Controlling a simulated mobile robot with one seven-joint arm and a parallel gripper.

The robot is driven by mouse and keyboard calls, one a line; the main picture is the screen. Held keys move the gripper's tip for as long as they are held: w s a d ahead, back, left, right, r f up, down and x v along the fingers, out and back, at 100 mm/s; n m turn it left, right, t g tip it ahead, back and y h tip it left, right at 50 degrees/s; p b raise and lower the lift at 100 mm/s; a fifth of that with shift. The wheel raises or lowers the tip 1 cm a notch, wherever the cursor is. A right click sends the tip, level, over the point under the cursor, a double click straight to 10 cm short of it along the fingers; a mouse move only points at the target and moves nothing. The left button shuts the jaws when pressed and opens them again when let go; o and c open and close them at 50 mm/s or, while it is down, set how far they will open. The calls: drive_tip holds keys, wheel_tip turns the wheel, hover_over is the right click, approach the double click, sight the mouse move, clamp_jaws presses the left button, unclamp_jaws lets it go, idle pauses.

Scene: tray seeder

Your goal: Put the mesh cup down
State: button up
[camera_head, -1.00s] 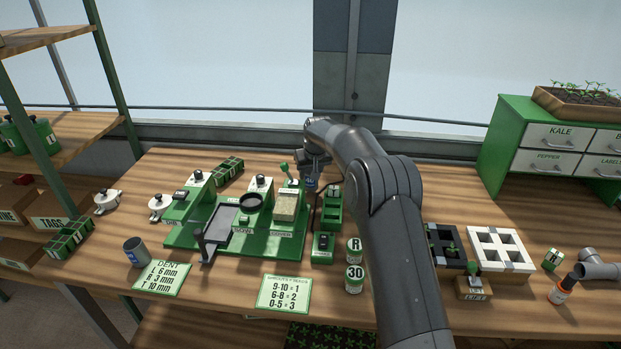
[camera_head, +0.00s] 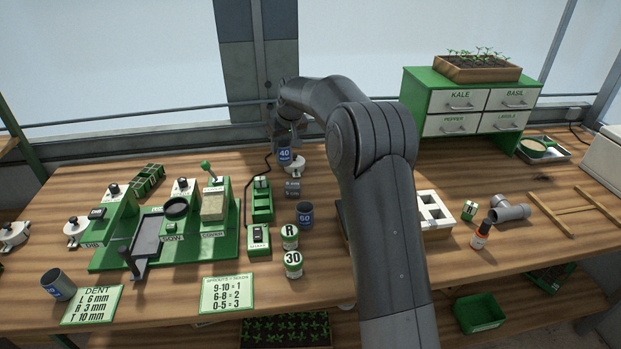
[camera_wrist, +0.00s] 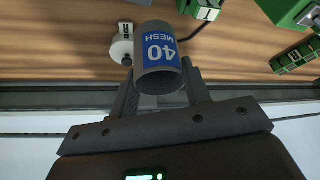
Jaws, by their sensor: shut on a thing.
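My gripper (camera_wrist: 160,78) is shut on the mesh cup, a grey cylinder with a blue "40 MESH" label (camera_wrist: 160,50). In the head view my gripper (camera_head: 288,136) is at the back of the bench, with the 40 cup (camera_head: 285,157) hanging below it. The cup looks raised above the wood and roughly upright; its exact height is hard to tell. A similar cup marked 60 (camera_head: 305,214) stands on the bench in front of it. A small grey cylinder (camera_head: 292,188) sits between them.
A white round pot (camera_head: 296,167) is close behind the held cup; it also shows in the wrist view (camera_wrist: 122,46). A green switch box (camera_head: 262,203) and the green seeder base (camera_head: 205,247) lie left. My arm hides the bench to the right.

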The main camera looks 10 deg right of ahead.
drive_tip(key=s+d, duration=0.6)
drive_tip(key=d, duration=0.7)
drive_tip(key=s+d, duration=0.5)
drive_tip(key=d, duration=0.7)
drive_tip(key=shift+w+a+f, duration=1.05)
drive_tip(key=shift+a+f, duration=0.45)
drive_tip(key=shift+f, duration=0.3)
drive_tip(key=shift+w+a+f, duration=1.1)
drive_tip(key=shift+a+f, duration=0.35)
drive_tip(key=shift+f, duration=0.35)
drive_tip(key=shift+w+a+f, duration=1.05)
drive_tip(key=shift+a+f, duration=0.45)
drive_tip(key=shift+f, duration=0.3)
drive_tip(key=shift+f, duration=0.15)
drive_tip(key=o, duration=1)
